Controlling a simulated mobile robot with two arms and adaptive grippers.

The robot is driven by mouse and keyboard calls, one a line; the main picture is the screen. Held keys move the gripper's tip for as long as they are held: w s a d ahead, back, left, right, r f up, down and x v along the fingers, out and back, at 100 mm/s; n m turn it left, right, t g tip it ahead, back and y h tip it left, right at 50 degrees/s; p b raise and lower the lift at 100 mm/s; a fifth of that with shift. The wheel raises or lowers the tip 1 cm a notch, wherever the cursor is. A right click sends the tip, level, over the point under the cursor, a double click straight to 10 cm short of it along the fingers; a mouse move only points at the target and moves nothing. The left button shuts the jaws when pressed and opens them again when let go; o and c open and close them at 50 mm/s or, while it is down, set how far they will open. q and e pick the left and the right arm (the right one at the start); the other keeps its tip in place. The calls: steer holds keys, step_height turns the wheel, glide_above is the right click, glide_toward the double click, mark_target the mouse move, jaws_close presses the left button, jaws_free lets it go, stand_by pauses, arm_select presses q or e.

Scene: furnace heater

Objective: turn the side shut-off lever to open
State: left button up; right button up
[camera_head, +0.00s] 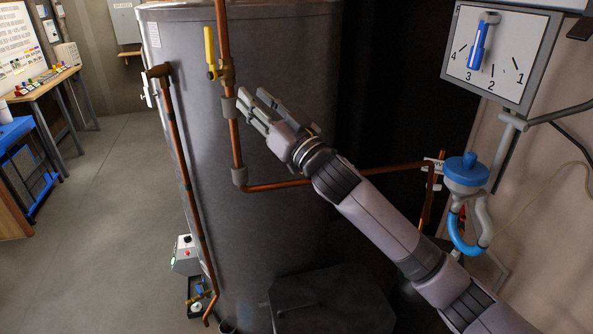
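A yellow lever (210,48) stands upright on a brass valve (227,72), just left of a vertical copper pipe and roughly in line with it. The valve is in front of the large grey tank. My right gripper (253,95) is right of the pipe, a little below and to the right of the valve, and apart from the lever. Its fingers point up and left, with a gap between them and nothing held. My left gripper is out of view.
The grey tank (290,50) fills the middle. The copper pipe (234,140) runs down and bends right behind my arm. A numbered panel (510,55) with a blue handle and a blue-topped fitting (465,170) are at right. Open floor (110,220) lies left.

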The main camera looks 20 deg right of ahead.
steer(key=f+b+v, duration=0.1)
steer(key=b+v, duration=0.2)
steer(key=v, duration=0.6)
steer(key=w+d+f+m+h, duration=0.1)
steer(key=w+d+f+h, duration=0.1)
steer(key=f, duration=0.6)
steer(key=w+h, duration=0.1)
steer(key=w, duration=0.1)
steer(key=shift+w+d+f+m+g, duration=0.25)
steer(key=shift+w+f+m+g, duration=0.05)
steer(key=shift+f+m, duration=0.1)
steer(key=shift+c, duration=0.6)
